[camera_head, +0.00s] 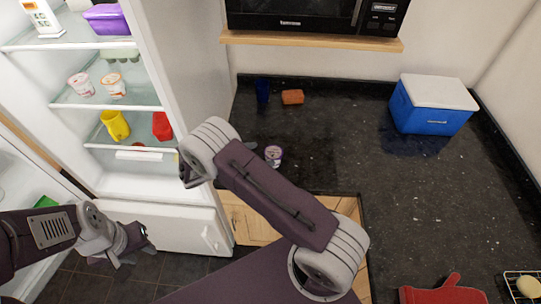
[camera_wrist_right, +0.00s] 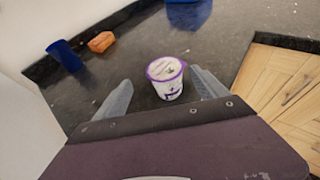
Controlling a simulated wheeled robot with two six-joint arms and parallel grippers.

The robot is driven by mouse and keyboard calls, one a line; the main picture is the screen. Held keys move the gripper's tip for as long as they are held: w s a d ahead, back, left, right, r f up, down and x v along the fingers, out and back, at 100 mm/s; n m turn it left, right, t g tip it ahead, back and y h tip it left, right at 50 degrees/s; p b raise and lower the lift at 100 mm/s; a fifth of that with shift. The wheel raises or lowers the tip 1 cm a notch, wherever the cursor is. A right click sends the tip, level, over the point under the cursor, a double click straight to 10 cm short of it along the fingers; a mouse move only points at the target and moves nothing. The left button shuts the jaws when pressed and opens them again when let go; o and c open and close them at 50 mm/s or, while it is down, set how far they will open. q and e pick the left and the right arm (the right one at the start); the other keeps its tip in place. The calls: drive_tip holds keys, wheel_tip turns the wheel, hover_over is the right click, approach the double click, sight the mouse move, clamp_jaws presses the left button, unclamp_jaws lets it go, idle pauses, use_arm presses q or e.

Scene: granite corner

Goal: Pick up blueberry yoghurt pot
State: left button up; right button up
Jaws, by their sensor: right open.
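The yoghurt pot (camera_head: 273,155), white with a purple rim and purple markings, stands upright on the dark counter near its front edge. In the right wrist view the pot (camera_wrist_right: 167,80) is ahead of my right gripper (camera_wrist_right: 162,78), its lower part between the lines of the two spread fingers. The right gripper is open and empty; no contact with the pot shows. In the head view its fingers are mostly hidden behind my right arm. My left gripper (camera_head: 138,241) is low in front of the fridge, away from the pot; its finger gap is unclear.
The open fridge (camera_head: 120,180) at left holds two other pots (camera_head: 97,86) and a yellow cup (camera_head: 115,125). A blue cup (camera_head: 262,91) and orange sponge (camera_head: 292,97) stand behind the pot. A blue cool box (camera_head: 432,112) is right. A microwave shelf (camera_head: 310,40) overhangs the back. The counter's middle is clear.

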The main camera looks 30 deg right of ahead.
sight(279, 151)
drive_tip(key=d, duration=0.2)
drive_tip(key=d+f+p, duration=0.1)
drive_tip(key=shift+s+d, duration=0.1)
drive_tip(key=shift+d, duration=0.25)
drive_tip(key=shift+d+f, duration=0.15)
drive_tip(key=shift+d, duration=0.1)
drive_tip(key=shift+d+p, duration=0.2)
drive_tip(key=shift+p, duration=0.15)
drive_tip(key=p+x, duration=0.2)
drive_tip(key=x, duration=0.2)
drive_tip(key=shift+a+f, duration=0.1)
drive_tip(key=shift+f, duration=0.05)
drive_tip(key=shift+d+f, duration=0.25)
drive_tip(key=shift+d, duration=0.1)
drive_tip(key=shift+a, duration=0.1)
drive_tip(key=c, duration=1.5)
